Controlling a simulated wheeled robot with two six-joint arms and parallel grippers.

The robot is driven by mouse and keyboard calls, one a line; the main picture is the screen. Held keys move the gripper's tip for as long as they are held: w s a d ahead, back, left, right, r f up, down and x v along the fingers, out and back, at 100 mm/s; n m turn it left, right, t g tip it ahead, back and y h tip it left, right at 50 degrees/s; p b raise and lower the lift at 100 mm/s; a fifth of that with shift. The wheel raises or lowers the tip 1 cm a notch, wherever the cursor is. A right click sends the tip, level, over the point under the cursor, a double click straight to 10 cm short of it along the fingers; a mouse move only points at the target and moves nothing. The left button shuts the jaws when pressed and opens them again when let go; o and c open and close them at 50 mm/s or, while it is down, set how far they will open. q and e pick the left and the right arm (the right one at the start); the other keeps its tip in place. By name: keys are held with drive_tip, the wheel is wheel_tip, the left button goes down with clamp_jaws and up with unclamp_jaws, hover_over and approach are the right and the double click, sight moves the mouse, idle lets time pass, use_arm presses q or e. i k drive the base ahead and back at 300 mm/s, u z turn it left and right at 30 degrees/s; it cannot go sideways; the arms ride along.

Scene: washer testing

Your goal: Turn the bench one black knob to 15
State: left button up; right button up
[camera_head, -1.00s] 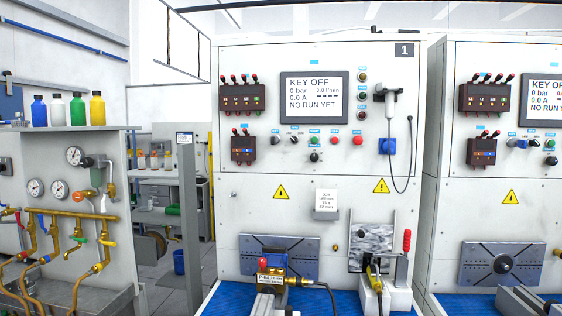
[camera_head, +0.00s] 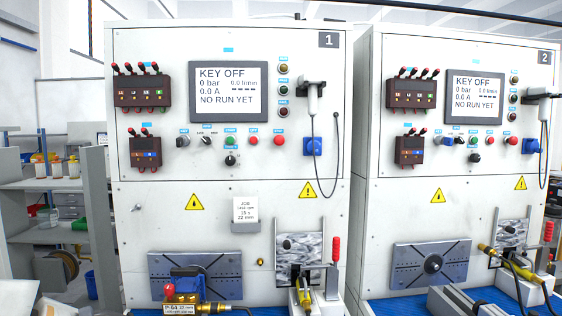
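Bench one is the tall white panel (camera_head: 150,80) marked "1" at centre-left. Its round black knob (camera_head: 230,160) sits below a green button (camera_head: 230,141), under the screen. Another dark control, a selector (camera_head: 206,139), is left of the green button. The knob's scale and pointer are too small to read. The screen (camera_head: 228,91) reads KEY OFF, 0 bar, 0.0 A, NO RUN YET. A job card (camera_head: 245,213) hangs lower down, with small text that seems to include 15 s. Neither of my grippers is in view.
Bench two (camera_head: 385,170), with the same layout, stands close on the right. Red buttons (camera_head: 279,141) and a blue holder (camera_head: 313,146) with a hanging cable are right of the knob. A clamped blue part (camera_head: 190,281) and a red-handled clamp (camera_head: 336,249) are on bench one's worktop.

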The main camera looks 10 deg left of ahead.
sight(230, 160)
drive_tip(key=i, duration=1.2)
drive_tip(key=u, duration=0.55)
